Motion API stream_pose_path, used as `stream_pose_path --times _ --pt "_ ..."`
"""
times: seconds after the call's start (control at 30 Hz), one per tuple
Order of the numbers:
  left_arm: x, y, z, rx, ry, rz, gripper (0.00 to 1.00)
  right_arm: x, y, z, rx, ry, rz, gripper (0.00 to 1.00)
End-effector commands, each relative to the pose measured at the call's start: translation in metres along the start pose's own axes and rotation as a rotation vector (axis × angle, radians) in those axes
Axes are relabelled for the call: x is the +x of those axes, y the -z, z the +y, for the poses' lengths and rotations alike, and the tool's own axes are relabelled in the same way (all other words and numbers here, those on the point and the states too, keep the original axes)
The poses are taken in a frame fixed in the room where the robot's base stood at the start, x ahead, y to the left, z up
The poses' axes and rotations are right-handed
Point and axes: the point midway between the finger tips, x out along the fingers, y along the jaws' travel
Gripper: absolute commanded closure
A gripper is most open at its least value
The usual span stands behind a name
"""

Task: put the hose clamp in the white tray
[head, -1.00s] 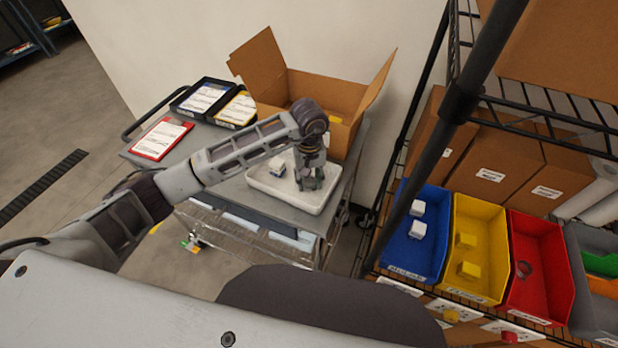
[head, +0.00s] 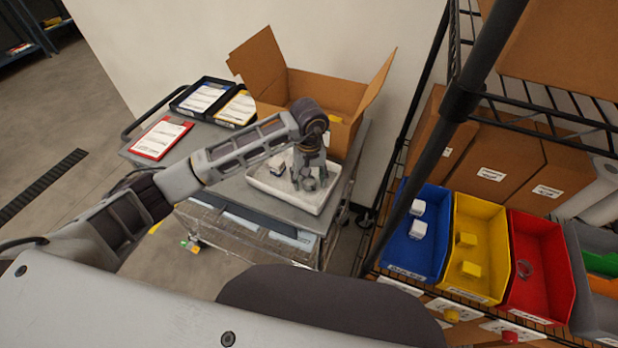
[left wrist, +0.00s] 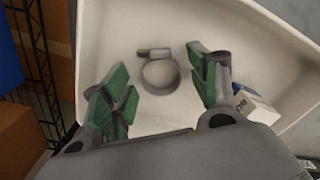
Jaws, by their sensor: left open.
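The hose clamp, a grey metal band with a screw housing (left wrist: 152,53), is in the white tray (left wrist: 130,22), in the left wrist view. My left gripper (left wrist: 158,78) is open, with its green-padded fingers on either side of the clamp and apart from it. In the head view the left gripper (head: 308,178) is over the white tray (head: 318,208) on the cart, and it hides part of the tray. My right gripper is not in view.
A white box (head: 278,167) also sits in the tray, close to the gripper; it shows in the left wrist view (left wrist: 255,105). An open cardboard box (head: 322,93) stands behind.

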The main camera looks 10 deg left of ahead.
Motion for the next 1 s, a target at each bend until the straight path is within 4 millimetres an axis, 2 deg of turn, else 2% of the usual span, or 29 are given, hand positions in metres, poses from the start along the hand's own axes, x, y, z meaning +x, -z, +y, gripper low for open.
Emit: stream_pose_path --times 0.27,0.53,0.67,0.9,1.0 --pt "-0.015 0.001 0.000 0.000 -0.002 0.003 0.40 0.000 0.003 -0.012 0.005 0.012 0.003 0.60" --pt "-0.045 0.001 0.000 0.000 -0.001 0.003 0.40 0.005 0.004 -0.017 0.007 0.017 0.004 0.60" --pt "-0.059 0.001 0.000 0.001 -0.001 0.003 0.40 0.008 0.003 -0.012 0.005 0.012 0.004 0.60" --pt "-0.086 0.001 0.000 0.000 -0.001 0.003 0.40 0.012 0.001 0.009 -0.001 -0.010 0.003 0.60" --pt "-0.097 0.001 0.000 0.000 -0.001 0.003 0.40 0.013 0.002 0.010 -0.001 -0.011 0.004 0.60"
